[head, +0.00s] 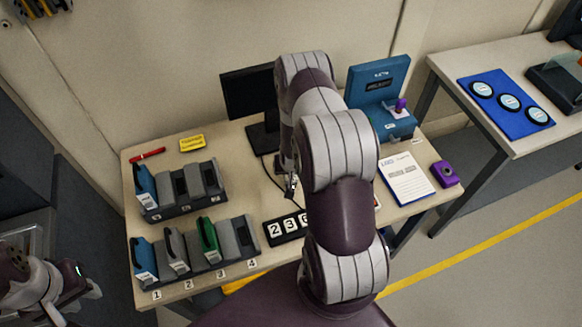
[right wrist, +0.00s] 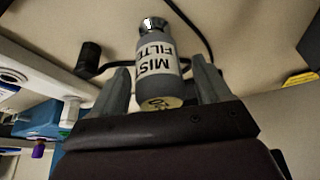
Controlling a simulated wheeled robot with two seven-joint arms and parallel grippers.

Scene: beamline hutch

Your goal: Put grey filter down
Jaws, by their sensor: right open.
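A grey cylinder with a white label reading "MIST FILTER" (right wrist: 157,65), a metal cap and a yellowish end disc shows in the right wrist view. It lies between the two fingers of my right gripper (right wrist: 163,85), which is open. I cannot tell whether the filter touches a finger or what it rests on. In the head view my right arm hides most of this spot; only a small metallic bit shows beside the arm. My left gripper (head: 76,296) is at the lower left, off the bench; its finger opening is unclear.
Racks (head: 190,262) with blue, grey and green modules stand on the bench's left, by numbers 1 to 4. A dark cable runs near the filter.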

